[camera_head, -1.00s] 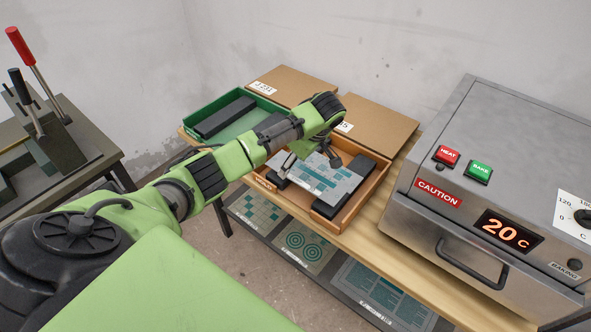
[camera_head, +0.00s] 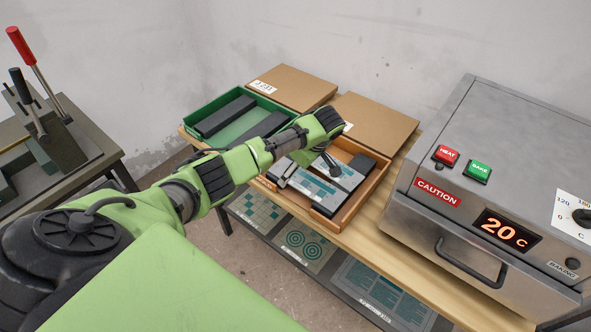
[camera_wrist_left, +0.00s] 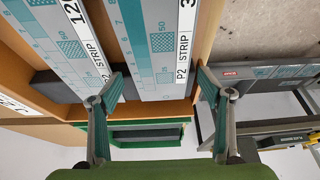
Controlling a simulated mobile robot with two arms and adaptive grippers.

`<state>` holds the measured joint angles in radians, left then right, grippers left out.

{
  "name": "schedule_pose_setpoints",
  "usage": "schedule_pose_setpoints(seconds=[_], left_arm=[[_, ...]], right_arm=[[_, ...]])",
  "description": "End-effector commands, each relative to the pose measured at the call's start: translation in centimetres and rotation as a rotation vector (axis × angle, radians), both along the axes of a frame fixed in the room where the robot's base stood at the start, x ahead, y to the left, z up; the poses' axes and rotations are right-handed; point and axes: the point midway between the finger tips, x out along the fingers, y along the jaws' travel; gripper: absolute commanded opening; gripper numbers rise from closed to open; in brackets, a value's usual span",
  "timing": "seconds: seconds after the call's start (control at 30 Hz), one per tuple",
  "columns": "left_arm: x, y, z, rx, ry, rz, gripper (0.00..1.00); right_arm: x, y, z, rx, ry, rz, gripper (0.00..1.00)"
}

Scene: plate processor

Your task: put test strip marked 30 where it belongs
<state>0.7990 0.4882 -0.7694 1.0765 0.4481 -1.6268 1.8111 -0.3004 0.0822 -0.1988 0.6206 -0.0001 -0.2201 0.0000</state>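My left gripper (camera_head: 311,166) is over the orange tray (camera_head: 348,222). In the left wrist view its two fingers (camera_wrist_left: 162,85) stand wide apart, one on each side of a pale strip (camera_wrist_left: 155,40) with teal patches, marked 50 and "P2 STRIP". I cannot tell whether the fingers touch it. A second similar strip (camera_wrist_left: 55,40) lies beside it, to the left, with a gap between them. In the head view both pale strips (camera_head: 340,180) show partly in the tray, under my gripper. I cannot read a mark 30 surely on either. My right gripper is not in view.
Dark blocks (camera_head: 362,163) sit in the orange tray, and others in the green tray (camera_head: 200,143) at left. Brown lids (camera_head: 378,122) lie behind. The oven (camera_head: 465,190), reading 20 C, stands at right. A lever press (camera_head: 45,140) is at far left. Printed sheets lie below.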

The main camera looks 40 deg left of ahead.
Motion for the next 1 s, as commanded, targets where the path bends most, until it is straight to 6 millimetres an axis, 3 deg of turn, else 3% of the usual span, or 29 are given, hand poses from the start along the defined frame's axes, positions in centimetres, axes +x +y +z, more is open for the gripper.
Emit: schedule_pose_setpoints(seconds=[0.33, 0.8, 1.0], left_arm=[[0.1, -0.4, 1.2, -0.002, -0.002, -0.002, 0.72], [-0.2, -3.9, 9.8, -0.001, -0.003, -0.001, 0.72], [-0.3, -4.5, 11.3, -0.001, -0.001, 0.0, 0.72]], right_arm=[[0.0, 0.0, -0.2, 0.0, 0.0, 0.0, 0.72], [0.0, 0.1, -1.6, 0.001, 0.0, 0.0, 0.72], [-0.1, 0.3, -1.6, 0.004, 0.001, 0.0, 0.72]])
